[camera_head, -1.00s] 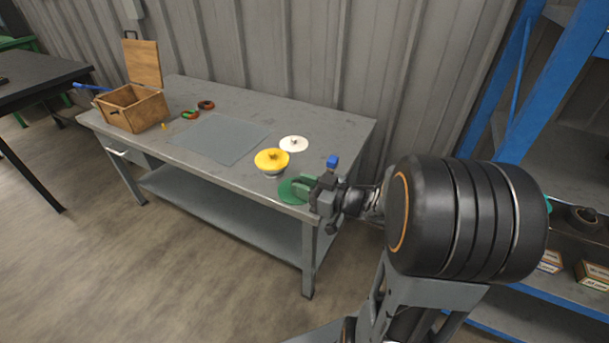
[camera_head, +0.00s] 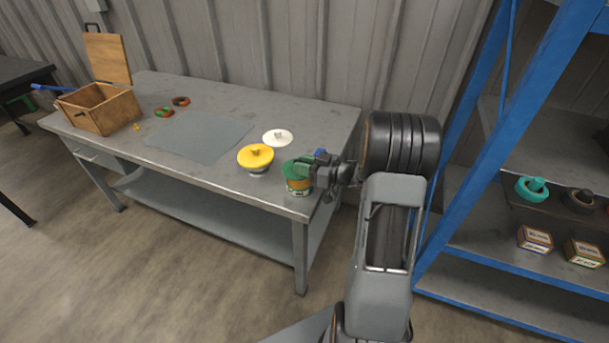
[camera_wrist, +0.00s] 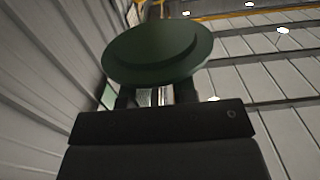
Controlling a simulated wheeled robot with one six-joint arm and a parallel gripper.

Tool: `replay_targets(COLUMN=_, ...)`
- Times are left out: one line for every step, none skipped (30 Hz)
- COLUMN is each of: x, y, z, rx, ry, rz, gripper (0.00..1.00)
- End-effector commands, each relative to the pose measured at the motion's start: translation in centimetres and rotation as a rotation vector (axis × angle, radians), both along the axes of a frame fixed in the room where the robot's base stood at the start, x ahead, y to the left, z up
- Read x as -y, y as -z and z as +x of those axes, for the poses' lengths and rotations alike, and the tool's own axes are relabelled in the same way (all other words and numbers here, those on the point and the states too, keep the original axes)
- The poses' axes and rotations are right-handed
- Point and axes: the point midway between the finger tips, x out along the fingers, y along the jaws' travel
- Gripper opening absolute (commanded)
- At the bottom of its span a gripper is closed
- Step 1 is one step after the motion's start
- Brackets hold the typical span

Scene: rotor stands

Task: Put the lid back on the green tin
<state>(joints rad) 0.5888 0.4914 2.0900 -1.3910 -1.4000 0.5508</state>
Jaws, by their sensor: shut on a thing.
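My gripper (camera_head: 308,166) is shut on the green lid (camera_head: 295,168), at the near right corner of the workbench. The green tin (camera_head: 298,187), with a pale and orange label, shows directly below the lid. The lid looks close over the tin's top; I cannot tell whether it touches or is seated. In the wrist view the green lid (camera_wrist: 155,50) fills the upper middle as a wide dark disc with a raised round step, in front of my fingers. The tin is not visible there.
A yellow-lidded container (camera_head: 256,157) stands just left of the tin, with a white knobbed disc (camera_head: 277,138) behind. A grey mat (camera_head: 200,137), two rings and a wooden box (camera_head: 99,109) lie farther left. A blue-framed shelf (camera_head: 480,130) stands right.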

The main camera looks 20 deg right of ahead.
Motion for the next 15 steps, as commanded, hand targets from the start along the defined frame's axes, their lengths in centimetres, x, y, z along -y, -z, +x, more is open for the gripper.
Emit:
replay_targets(x=0.2, y=0.3, z=0.2, rx=0.0, ry=0.001, rz=0.0, gripper=0.0)
replay_targets(x=0.3, y=0.4, z=0.2, rx=0.0, ry=0.001, rz=0.0, gripper=0.0)
replay_targets(x=0.3, y=0.5, z=0.3, rx=0.0, ry=0.002, rz=0.0, gripper=0.0)
replay_targets(x=0.4, y=0.5, z=0.3, rx=0.0, ry=0.002, rz=0.0, gripper=0.0)
replay_targets(x=0.4, y=0.6, z=0.3, rx=0.001, ry=0.002, rz=0.001, gripper=0.0)
replay_targets(x=0.5, y=0.7, z=0.4, rx=0.0, ry=0.002, rz=0.0, gripper=0.0)
replay_targets(x=0.6, y=0.9, z=0.5, rx=0.0, ry=0.002, rz=0.0, gripper=0.0)
replay_targets(x=0.7, y=1.1, z=0.6, rx=-0.001, ry=0.002, rz=0.001, gripper=0.0)
replay_targets(x=0.8, y=1.4, z=0.7, rx=-0.001, ry=0.002, rz=0.001, gripper=0.0)
replay_targets(x=0.8, y=1.8, z=0.7, rx=-0.002, ry=0.002, rz=0.002, gripper=0.0)
replay_targets(x=0.8, y=2.2, z=0.7, rx=-0.002, ry=0.002, rz=0.002, gripper=0.0)
replay_targets(x=0.8, y=2.8, z=0.7, rx=-0.002, ry=0.002, rz=0.002, gripper=0.0)
replay_targets(x=0.7, y=3.3, z=0.6, rx=-0.003, ry=0.001, rz=0.003, gripper=0.0)
replay_targets(x=0.7, y=3.6, z=0.7, rx=-0.002, ry=0.001, rz=0.002, gripper=0.0)
replay_targets(x=0.7, y=4.0, z=0.7, rx=-0.001, ry=0.001, rz=0.002, gripper=0.0)
